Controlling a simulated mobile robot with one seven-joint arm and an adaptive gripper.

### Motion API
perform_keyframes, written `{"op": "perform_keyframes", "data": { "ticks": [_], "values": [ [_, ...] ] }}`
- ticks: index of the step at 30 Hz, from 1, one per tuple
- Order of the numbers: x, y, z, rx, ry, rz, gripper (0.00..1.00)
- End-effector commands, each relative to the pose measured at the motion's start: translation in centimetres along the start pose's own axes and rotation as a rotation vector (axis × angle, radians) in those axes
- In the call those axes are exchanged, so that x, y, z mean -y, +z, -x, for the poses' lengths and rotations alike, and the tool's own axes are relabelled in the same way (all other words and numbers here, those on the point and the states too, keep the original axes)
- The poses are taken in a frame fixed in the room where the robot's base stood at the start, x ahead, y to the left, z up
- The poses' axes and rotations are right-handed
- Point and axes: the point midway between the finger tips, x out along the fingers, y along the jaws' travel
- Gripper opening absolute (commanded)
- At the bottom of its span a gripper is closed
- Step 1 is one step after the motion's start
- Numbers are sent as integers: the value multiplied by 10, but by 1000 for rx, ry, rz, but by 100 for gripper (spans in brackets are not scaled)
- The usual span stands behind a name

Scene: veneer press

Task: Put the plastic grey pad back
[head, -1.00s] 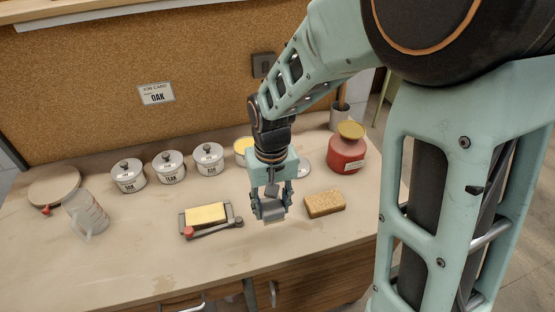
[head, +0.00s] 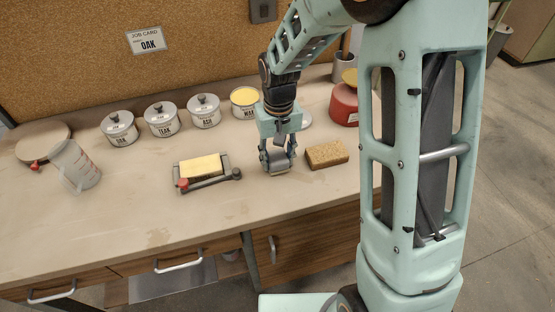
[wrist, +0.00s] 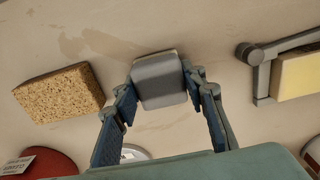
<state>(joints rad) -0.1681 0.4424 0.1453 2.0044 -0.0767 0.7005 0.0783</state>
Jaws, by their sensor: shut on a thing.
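The grey pad (head: 275,164) is between the fingers of my gripper (head: 278,158), which is shut on it. In the wrist view the pad (wrist: 160,80) is a smooth grey block with rounded corners, held at the tips of my gripper (wrist: 162,90). It is over the bench, between the press with the yellow block and the sponge. I cannot tell whether its underside touches the bench top.
A small clamp press (head: 207,182) with a yellow block (head: 200,167) lies left of my gripper. A tan sponge (head: 326,154) lies right. Lidded tins (head: 162,120), an open yellow tin (head: 244,102) and a red jar (head: 344,106) stand behind. The bench front (head: 150,225) is clear.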

Motion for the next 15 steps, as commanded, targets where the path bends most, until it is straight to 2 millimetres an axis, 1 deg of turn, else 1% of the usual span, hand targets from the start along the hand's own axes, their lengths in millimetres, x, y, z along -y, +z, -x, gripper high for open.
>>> {"op": "perform_keyframes", "data": {
  "ticks": [4, 8, 9, 12, 13, 15],
  "values": [
    [0, 0, 1, -1, 0, 0, 16],
    [0, 0, -4, -1, 0, 0, 16],
    [0, 0, -2, -1, 0, 0, 43],
    [0, 0, -2, -1, 0, 0, 54],
    [0, 0, -2, -1, 0, 0, 56],
    [0, 0, -2, -1, 0, 0, 56]
  ]
}}
